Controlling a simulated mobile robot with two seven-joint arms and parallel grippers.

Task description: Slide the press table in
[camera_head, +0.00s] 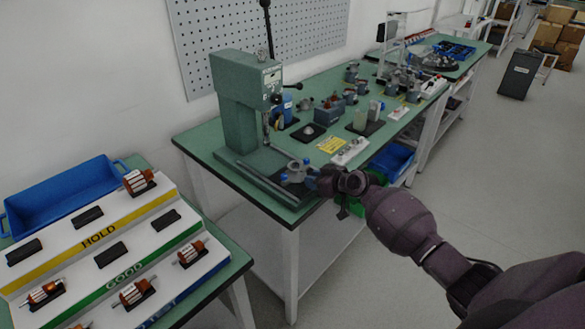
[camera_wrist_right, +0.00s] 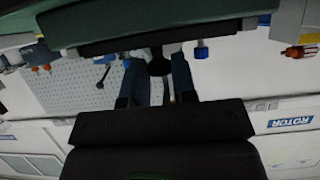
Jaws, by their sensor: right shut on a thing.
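The green press (camera_head: 240,100) stands on the green workbench, with its column at the back and a long base with rails (camera_head: 262,180) running toward the front edge. A grey fixture with blue knobs (camera_head: 297,171) sits at the front end of the rails, out in front of the press head; I take it to be on the press table. My right gripper (camera_head: 328,183) is at this front end, by the bench edge. In the right wrist view its two fingers (camera_wrist_right: 157,80) are shut on a dark round knob (camera_wrist_right: 158,63) below the dark plate (camera_wrist_right: 160,38). My left gripper is not in view.
A stepped rack (camera_head: 110,245) with HOLD and GOOD rows and several rotors stands at the lower left, beside a blue bin (camera_head: 65,197). A white switch box (camera_head: 350,152) and a yellow label (camera_head: 331,145) lie right of the press. Open floor (camera_head: 470,160) lies at the right.

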